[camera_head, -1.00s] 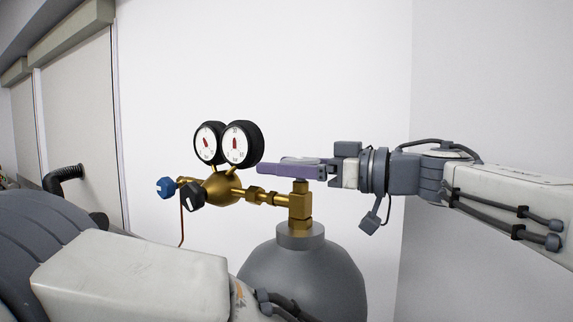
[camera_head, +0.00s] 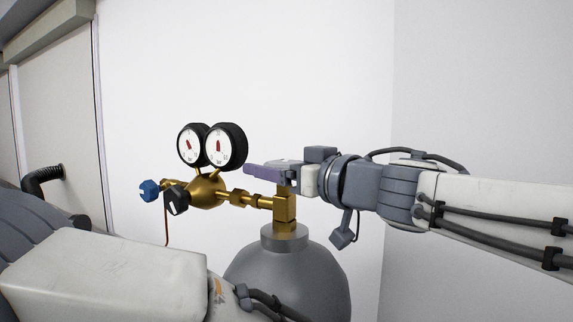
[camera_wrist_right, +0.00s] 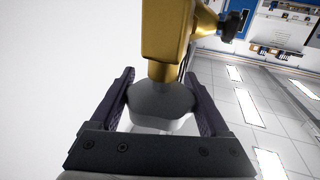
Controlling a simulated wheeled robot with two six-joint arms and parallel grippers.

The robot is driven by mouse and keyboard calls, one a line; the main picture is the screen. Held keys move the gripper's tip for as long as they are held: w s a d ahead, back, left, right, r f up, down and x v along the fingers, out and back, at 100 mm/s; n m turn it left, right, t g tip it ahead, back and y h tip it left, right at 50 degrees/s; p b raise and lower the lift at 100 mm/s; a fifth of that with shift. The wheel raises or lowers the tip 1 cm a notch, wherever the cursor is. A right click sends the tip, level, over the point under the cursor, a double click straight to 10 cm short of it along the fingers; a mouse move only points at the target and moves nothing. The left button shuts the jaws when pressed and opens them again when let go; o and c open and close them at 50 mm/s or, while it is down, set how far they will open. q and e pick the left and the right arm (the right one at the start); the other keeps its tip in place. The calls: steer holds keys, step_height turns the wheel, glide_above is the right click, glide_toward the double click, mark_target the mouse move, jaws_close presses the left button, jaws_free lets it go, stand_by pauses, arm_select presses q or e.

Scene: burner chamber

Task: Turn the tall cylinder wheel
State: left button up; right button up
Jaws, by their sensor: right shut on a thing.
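The tall grey cylinder (camera_head: 287,280) stands upright, with a brass valve (camera_head: 285,209) on its neck. Its grey wheel (camera_wrist_right: 163,102) sits on the valve stem, between the two dark purple fingers of my right gripper (camera_wrist_right: 160,98) in the right wrist view. In the head view my right gripper (camera_head: 268,172) is level at the valve top, shut on the wheel, and its near finger hides most of the wheel. My left gripper is out of view.
A brass regulator with two round gauges (camera_head: 226,147), a blue knob (camera_head: 149,190) and a black knob (camera_head: 177,201) extends left from the valve. The white wall (camera_head: 270,60) is behind.

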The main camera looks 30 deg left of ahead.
steer(key=shift+r+m+t, duration=0.15)
steer(key=shift+m+t, duration=0.25)
steer(key=shift+t, duration=0.3)
steer(key=shift+w+d+m+t+h+b, duration=0.15)
steer(key=shift+m+t+h+b, duration=0.35)
steer(key=shift+m+t+b, duration=0.35)
steer(key=m+t+h+b, duration=0.1)
steer(key=t+b, duration=0.2)
steer(key=shift+w+d+m+h, duration=0.1)
steer(key=shift+w+m+h, duration=0.15)
steer(key=shift+m+h, duration=0.15)
steer(key=o, duration=1.2)
